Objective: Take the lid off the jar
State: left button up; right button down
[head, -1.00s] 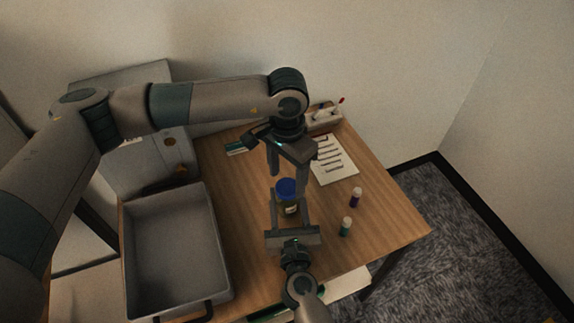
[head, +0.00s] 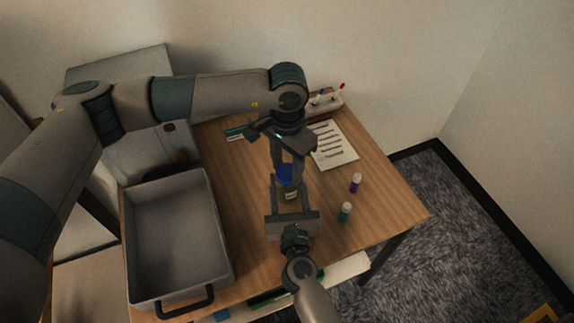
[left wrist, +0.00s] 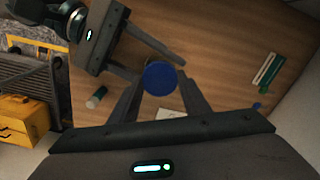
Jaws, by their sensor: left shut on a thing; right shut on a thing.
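The jar (head: 291,195) stands on the wooden table with its blue lid (head: 286,175) on top. The lid shows as a blue disc in the left wrist view (left wrist: 160,78). My left gripper (head: 287,168) points down from above and is shut on the lid, one finger on each side. My right gripper (head: 286,188) reaches in from the front, low down, and is shut on the jar's body. The fingers hide parts of the jar and lid.
A grey tray (head: 223,235) stands at the table's left. A printed sheet (head: 336,147) and a pen holder (head: 324,101) are behind. The table's right side is mostly clear.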

pick_arm(q)
jog(key=n, duration=0.7)
jog(key=shift+n, duration=0.3)
jog(key=n, duration=0.4)
jog(key=shift+n, duration=0.3)
jog(key=n, duration=0.4)
jog(key=shift+n, duration=0.3)
jog(key=n, duration=0.7)
jog(key=shift+r, duration=0.1)
jog(key=n, duration=0.4)
jog(key=shift+n, duration=0.4)
jog(key=n, duration=1.5)
jog(key=shift+n, duration=0.3)
jog(key=n, duration=0.7)
jog(key=shift+n, duration=0.3)
jog(key=n, duration=0.6)
jog(key=shift+n, duration=0.3)
jog(key=n, duration=0.4)
jog(key=shift+r, duration=0.1)
